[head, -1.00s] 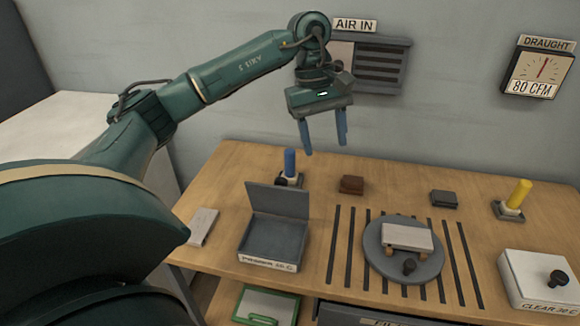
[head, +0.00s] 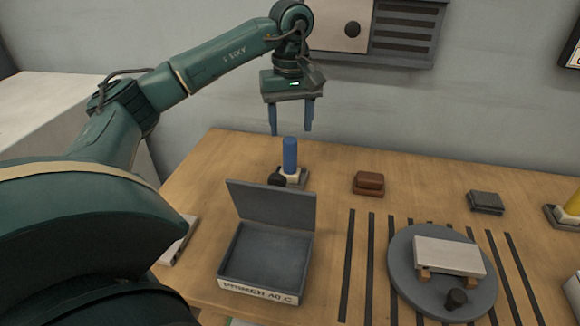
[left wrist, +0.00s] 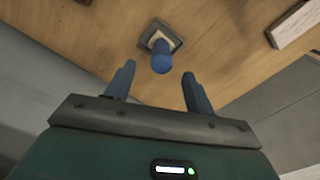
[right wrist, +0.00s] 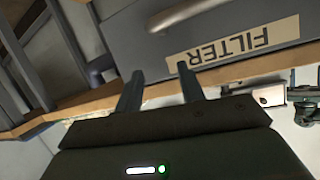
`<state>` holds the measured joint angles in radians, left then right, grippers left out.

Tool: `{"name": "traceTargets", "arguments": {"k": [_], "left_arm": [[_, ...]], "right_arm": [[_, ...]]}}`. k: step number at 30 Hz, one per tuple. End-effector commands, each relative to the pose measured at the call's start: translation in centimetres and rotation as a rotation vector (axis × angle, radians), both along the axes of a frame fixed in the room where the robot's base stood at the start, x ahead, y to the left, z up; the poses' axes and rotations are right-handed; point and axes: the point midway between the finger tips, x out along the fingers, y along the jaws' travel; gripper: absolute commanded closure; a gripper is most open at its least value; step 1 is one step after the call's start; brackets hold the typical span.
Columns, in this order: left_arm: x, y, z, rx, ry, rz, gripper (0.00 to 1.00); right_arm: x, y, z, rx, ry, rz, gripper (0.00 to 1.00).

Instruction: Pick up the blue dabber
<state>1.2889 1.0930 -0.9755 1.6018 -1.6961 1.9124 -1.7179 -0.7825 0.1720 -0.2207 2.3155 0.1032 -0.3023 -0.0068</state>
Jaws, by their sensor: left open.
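The blue dabber (head: 290,155) stands upright in a small holder (head: 292,178) near the back left of the wooden bench, behind the open grey box. My left gripper (head: 291,133) is open and empty, pointing down above the dabber. In the left wrist view the dabber (left wrist: 162,60) shows ahead of the fingertips, between their lines and apart from both. My right gripper (right wrist: 160,80) shows only in the right wrist view, its two fingers apart with nothing between them, near a drawer front marked FILTER (right wrist: 235,42).
The open grey box (head: 265,250) with its raised lid stands in front of the dabber. A dark knob (head: 277,178) is close beside the holder. A brown block (head: 369,183) and a round turntable (head: 403,278) with a pale slab are to the right.

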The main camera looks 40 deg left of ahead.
Motion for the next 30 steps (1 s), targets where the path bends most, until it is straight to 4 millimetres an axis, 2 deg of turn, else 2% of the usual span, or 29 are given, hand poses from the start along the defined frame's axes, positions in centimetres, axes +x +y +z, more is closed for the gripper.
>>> {"name": "traceTargets", "arguments": {"k": [1, 10, 18, 27, 30], "left_arm": [[-0.1, 0.1, -1.0, 0.001, 0.004, 0.001, 0.46], [-0.1, 0.1, -3.5, 0.000, 0.002, 0.000, 0.46], [-0.3, 0.2, -7.2, 0.000, 0.002, 0.000, 0.46], [-0.2, 0.2, -7.7, -0.001, -0.001, 0.000, 0.46], [-0.2, 0.1, -7.7, -0.001, -0.001, 0.000, 0.53]], "right_arm": [[0.0, -0.1, 0.0, -0.001, -0.003, -0.001, 0.61], [-0.1, -0.1, -0.1, -0.003, -0.009, -0.002, 0.61], [-0.3, -0.2, -0.2, -0.005, -0.013, -0.005, 0.61], [-0.3, -0.3, 0.4, -0.004, -0.026, -0.004, 0.61], [-0.3, -0.3, 0.4, -0.005, -0.026, -0.004, 0.61]]}}
